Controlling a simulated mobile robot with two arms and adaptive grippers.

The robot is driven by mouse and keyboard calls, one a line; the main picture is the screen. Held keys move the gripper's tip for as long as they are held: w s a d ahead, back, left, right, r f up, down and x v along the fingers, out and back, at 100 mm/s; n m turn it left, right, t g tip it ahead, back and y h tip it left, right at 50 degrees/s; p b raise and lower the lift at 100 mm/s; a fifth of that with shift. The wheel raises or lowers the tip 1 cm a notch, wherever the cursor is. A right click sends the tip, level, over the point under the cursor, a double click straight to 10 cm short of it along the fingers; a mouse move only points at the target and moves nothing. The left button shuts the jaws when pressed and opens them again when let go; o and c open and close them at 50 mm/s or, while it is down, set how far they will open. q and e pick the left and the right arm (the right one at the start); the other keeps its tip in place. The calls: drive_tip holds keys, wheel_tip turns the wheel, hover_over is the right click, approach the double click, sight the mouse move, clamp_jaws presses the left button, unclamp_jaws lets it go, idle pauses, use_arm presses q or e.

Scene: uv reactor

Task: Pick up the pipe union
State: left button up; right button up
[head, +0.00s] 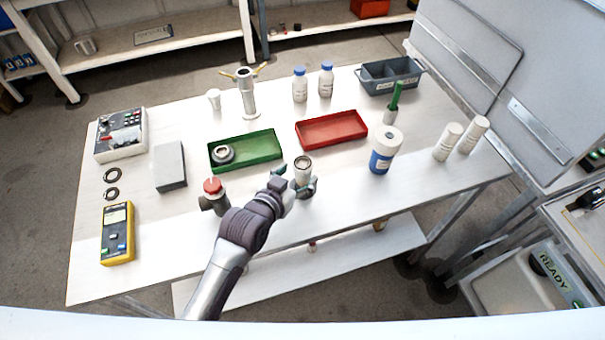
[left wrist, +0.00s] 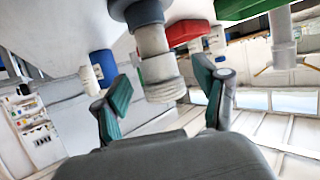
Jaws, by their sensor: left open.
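The pipe union appears to be the short, upright, pale grey cylindrical fitting (head: 303,164) near the table's front edge. It has an open round top, and its lower part is partly hidden by my gripper in the head view. My left gripper (head: 295,179) is at this fitting, open, with its teal-padded fingers to either side. In the left wrist view the fitting (left wrist: 153,45) hangs upside down in the picture, with a dark collar at its base. It lies between the fingers of my left gripper (left wrist: 162,90), with visible gaps on both sides. My right gripper is out of view.
A red-topped valve (head: 213,187) stands just left of my arm. A green tray (head: 254,148) holding a ring-shaped part and an empty red tray (head: 338,130) lie behind. A blue-labelled white tub (head: 384,150) stands to the right. The tabletop (head: 335,195) right of the fitting is clear.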

use_arm(q)
drive_tip(key=x, duration=0.3)
drive_tip(key=shift+w+d, duration=0.15)
drive_tip(key=shift+w, duration=0.05)
drive_tip(key=c, duration=1.3)
drive_tip(key=shift+o, duration=0.2)
